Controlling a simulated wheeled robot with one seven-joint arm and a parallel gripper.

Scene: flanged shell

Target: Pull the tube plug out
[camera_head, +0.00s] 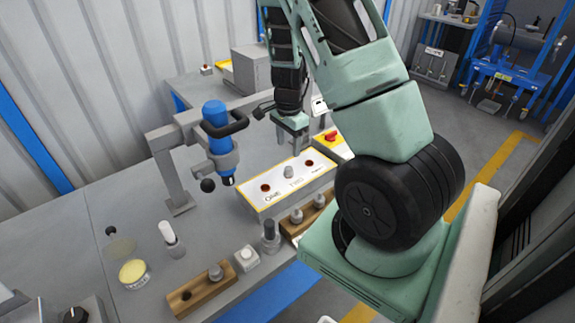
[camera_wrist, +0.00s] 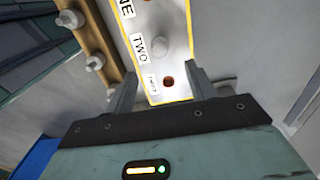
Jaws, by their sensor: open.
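A white panel box with a yellow border (camera_head: 265,197) stands on the grey bench; its top also shows in the wrist view (camera_wrist: 184,45). A grey-white plug (camera_head: 289,171) stands upright at its middle position, marked TWO in the wrist view (camera_wrist: 158,46). The end positions show reddish-brown openings, one marked ONE (camera_head: 265,188) and one at the far end (camera_head: 309,163). My gripper (camera_head: 293,146) is open and empty above the box, beyond the plug. In the wrist view, the fingers (camera_wrist: 160,70) frame the far-end opening (camera_wrist: 168,81), with the plug ahead of them.
A wooden block with grey plugs (camera_head: 297,216) lies alongside the box. A blue and grey microscope-like device (camera_head: 217,135) stands to its left. Another wooden block (camera_head: 203,291), a white pot (camera_head: 134,273) and small bottles are nearer. A red-knobbed yellow box (camera_head: 331,136) is behind.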

